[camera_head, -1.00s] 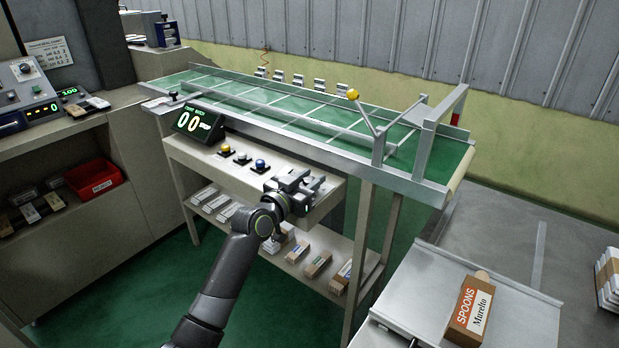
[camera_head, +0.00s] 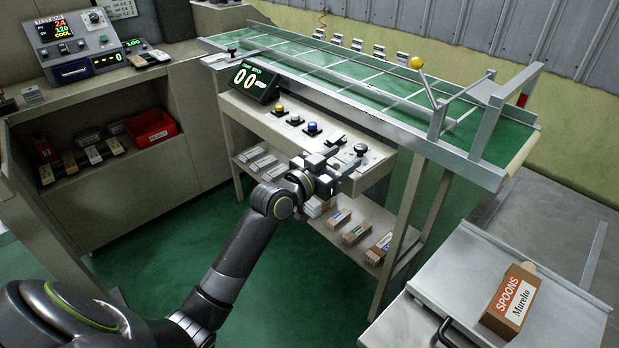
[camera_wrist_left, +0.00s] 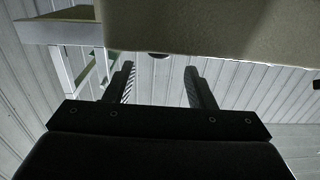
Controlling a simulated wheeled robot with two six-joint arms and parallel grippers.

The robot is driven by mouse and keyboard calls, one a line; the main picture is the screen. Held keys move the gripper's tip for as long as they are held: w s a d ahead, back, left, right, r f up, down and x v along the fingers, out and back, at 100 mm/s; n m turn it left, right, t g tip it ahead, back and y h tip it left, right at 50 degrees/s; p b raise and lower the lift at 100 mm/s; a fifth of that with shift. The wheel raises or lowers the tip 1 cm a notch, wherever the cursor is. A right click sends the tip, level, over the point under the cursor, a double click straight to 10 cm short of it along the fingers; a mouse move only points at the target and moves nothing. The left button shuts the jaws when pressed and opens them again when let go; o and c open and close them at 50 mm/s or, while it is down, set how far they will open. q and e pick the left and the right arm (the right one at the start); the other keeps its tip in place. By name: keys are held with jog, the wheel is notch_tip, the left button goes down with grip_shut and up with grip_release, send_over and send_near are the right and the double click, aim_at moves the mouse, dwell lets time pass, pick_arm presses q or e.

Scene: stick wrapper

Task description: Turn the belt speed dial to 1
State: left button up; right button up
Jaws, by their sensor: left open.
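A small grey round knob (camera_head: 360,149), which looks like the belt speed dial, sits at the right end of the control shelf (camera_head: 265,115) under the conveyor. Its markings are too small to read. My left gripper (camera_head: 336,160) is just in front of the shelf edge, left of and slightly below the knob in the head view, apart from it. The left wrist view shows the left gripper (camera_wrist_left: 160,70) open and empty, with the shelf's pale underside or front above its fingers. My right gripper is not in view.
The conveyor (camera_head: 330,72) runs behind. A lower shelf holds several small boxes (camera_head: 356,233). A Spoons carton (camera_head: 510,299) lies on the metal table at right.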

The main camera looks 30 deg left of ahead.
pick_arm(q)
jog(key=v, duration=1)
